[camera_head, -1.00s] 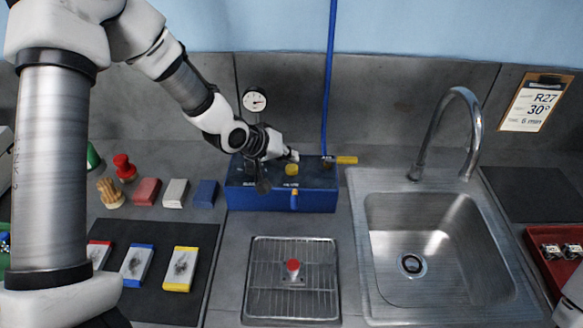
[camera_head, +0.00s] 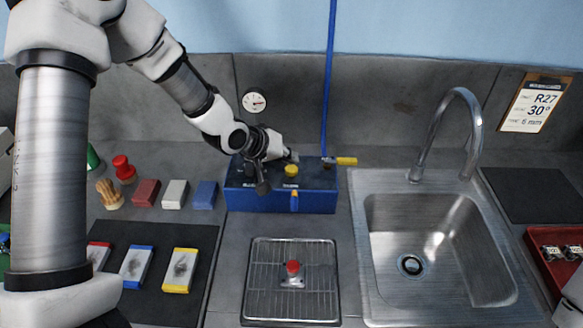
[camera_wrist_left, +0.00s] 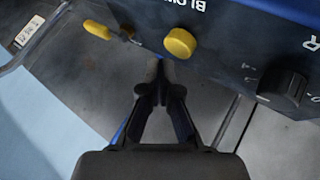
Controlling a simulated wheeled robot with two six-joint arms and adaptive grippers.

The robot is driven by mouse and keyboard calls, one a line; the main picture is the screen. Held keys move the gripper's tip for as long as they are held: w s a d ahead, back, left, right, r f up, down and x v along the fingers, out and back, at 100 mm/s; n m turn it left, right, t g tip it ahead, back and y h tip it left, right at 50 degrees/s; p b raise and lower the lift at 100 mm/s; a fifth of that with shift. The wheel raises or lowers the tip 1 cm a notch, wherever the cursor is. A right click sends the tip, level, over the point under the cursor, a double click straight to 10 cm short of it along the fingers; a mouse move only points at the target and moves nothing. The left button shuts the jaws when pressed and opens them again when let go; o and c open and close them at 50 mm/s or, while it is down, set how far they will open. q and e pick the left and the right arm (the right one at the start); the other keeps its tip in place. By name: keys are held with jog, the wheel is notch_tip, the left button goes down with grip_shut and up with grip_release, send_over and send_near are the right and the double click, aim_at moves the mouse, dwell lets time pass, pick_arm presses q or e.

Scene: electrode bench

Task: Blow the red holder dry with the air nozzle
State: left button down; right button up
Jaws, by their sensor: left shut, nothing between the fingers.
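The red holder (camera_head: 293,267), a red knob on a small pale base, stands on the wire rack of the drip tray (camera_head: 247,290). The blue blower box (camera_head: 250,199) lies behind it, with a yellow button (camera_head: 291,170) on top. A small blue and orange nozzle-like part (camera_head: 294,200) sits at its front. My left gripper (camera_head: 290,156) is shut and empty, close beside the yellow button. In the left wrist view the closed fingertips (camera_wrist_left: 160,66) are just short of the yellow button (camera_wrist_left: 180,43); contact cannot be told. My right gripper is out of view.
A blue hose (camera_head: 328,90) rises behind the box next to a yellow lever (camera_head: 346,161). The sink (camera_head: 430,240) with its tall faucet (camera_head: 470,110) is to the right. Several coloured blocks (camera_head: 175,194) and a dark mat (camera_head: 205,250) lie to the left.

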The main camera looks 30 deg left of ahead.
aim_at(289, 169)
pick_arm(q)
jog(key=shift+f, duration=0.15)
jog(key=shift+f, duration=0.3)
jog(key=shift+f+b, duration=0.4)
jog(key=shift+f, duration=0.2)
dwell(0.5)
dwell(0.4)
jog(key=shift+r+p, duration=1)
jog(key=shift+r, duration=0.05)
notch_tip(289, 169, up, 5)
jog(key=p, duration=0.4)
jog(key=shift+r+p, duration=0.1)
jog(key=shift+p, duration=0.3)
